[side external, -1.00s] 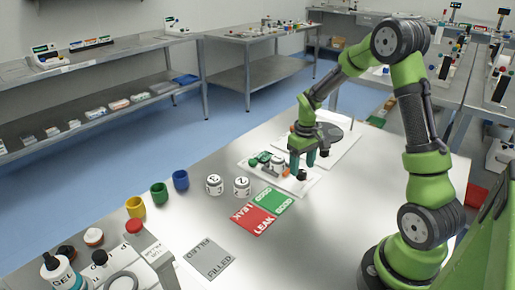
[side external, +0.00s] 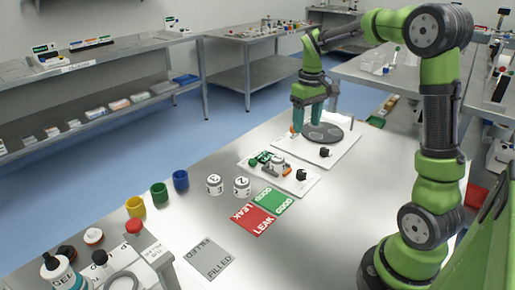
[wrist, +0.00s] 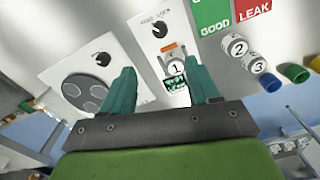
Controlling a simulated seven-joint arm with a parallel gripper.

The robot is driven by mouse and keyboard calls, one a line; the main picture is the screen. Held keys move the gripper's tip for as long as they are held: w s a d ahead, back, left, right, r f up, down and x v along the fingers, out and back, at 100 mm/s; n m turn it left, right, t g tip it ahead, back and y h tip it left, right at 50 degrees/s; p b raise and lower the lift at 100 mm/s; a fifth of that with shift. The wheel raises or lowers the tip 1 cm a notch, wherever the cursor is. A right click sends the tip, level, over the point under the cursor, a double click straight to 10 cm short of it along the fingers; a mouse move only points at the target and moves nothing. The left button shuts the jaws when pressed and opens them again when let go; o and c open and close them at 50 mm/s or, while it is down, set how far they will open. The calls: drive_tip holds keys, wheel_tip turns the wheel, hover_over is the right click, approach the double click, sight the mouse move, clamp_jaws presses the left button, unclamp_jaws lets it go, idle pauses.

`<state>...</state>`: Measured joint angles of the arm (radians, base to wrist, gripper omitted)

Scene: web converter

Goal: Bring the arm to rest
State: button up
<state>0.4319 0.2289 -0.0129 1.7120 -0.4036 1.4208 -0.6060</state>
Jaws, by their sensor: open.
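My green arm reaches over the far part of the steel table. My gripper (side external: 308,122) points down, open and empty, raised by the far white plate (side external: 343,142) with its dark round disc (side external: 322,132) and black knob. In the wrist view, my gripper's (wrist: 160,72) teal fingers stand wide apart with nothing held between them. The jar numbered 1 (wrist: 176,67) shows beyond the gap, on the smaller white plate (wrist: 152,34) with a black knob. That jar also stands on the small plate in the side view (side external: 278,163), clear of my fingers.
Jars 2 (side external: 241,187) and 3 (side external: 214,184) stand beside the green GOOD card (side external: 273,201) and red LEAK card (side external: 253,219). Blue (side external: 180,180), green (side external: 159,193) and yellow (side external: 135,207) cups line the left edge. A grey FILLED card (side external: 209,257) lies nearer.

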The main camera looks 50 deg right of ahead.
drive_tip(key=s+a+r+t+y, duration=0.1)
drive_tip(key=s+a+r+t, duration=0.1)
drive_tip(key=s+a, duration=0.4)
drive_tip(key=s+a+r+m+t+y, duration=0.1)
drive_tip(key=s+a+r+t, duration=0.2)
drive_tip(key=a, duration=1.1)
drive_tip(key=s+t, duration=0.2)
drive_tip(key=s, duration=0.1)
drive_tip(key=shift+a, duration=0.15)
